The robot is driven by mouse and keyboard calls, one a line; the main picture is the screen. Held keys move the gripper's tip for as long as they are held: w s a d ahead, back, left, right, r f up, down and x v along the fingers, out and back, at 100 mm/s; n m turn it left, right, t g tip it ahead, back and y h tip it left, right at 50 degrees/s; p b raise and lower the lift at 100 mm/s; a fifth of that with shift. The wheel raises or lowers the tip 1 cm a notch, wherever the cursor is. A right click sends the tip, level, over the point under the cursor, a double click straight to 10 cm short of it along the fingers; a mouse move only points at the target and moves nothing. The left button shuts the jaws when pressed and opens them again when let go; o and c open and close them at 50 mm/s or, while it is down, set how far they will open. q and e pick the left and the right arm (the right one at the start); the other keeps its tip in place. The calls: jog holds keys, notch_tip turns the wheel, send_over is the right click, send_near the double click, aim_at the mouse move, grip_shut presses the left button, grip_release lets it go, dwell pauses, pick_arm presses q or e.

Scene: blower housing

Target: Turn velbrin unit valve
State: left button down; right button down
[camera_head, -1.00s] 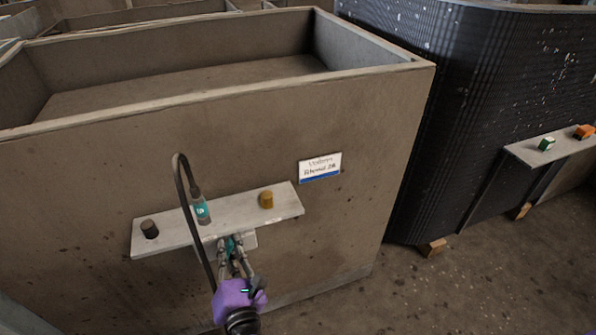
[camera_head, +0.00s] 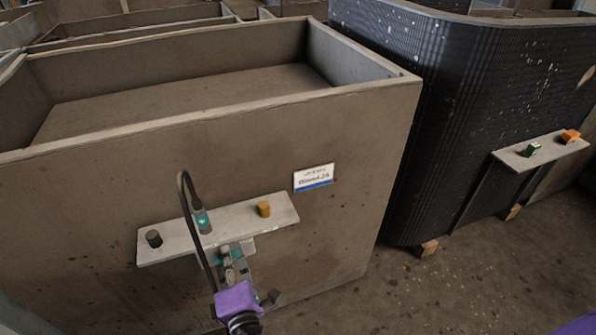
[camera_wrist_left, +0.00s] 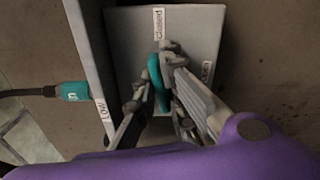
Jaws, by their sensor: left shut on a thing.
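The valve has a teal handle (camera_wrist_left: 156,82) in front of a grey plate (camera_wrist_left: 190,30) on the unit's front wall. In the left wrist view the handle points up near a "closed" label (camera_wrist_left: 159,22); an "open" label (camera_wrist_left: 206,72) is to the right. My left gripper (camera_wrist_left: 153,88) is shut on the handle, one finger on each side. In the head view my left gripper (camera_head: 228,262) reaches up to the valve below the shelf; its fingers hide most of the handle.
A narrow shelf (camera_head: 230,218) above the valve carries a black knob (camera_head: 153,239), an orange knob (camera_head: 264,209) and a teal connector (camera_head: 202,222) with a looping black cable. A name sign (camera_head: 314,178) is on the wall. A dark ribbed unit (camera_head: 440,130) stands at right.

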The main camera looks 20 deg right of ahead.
pick_arm(q)
jog(key=shift+m+p, duration=0.4)
jog(key=shift+m, duration=0.7)
pick_arm(e)
jog(key=shift+w+r, duration=0.3)
jog(key=shift+r, duration=0.15)
pick_arm(q)
jog(key=c, duration=1.8)
grip_release()
jog(key=shift+s, duration=0.3)
jog(key=s, duration=1.1)
jog(key=shift+s, duration=0.25)
pick_arm(e)
jog(key=w, duration=0.3)
jog(key=shift+a+r+t, duration=0.25)
jog(key=shift+t, duration=0.15)
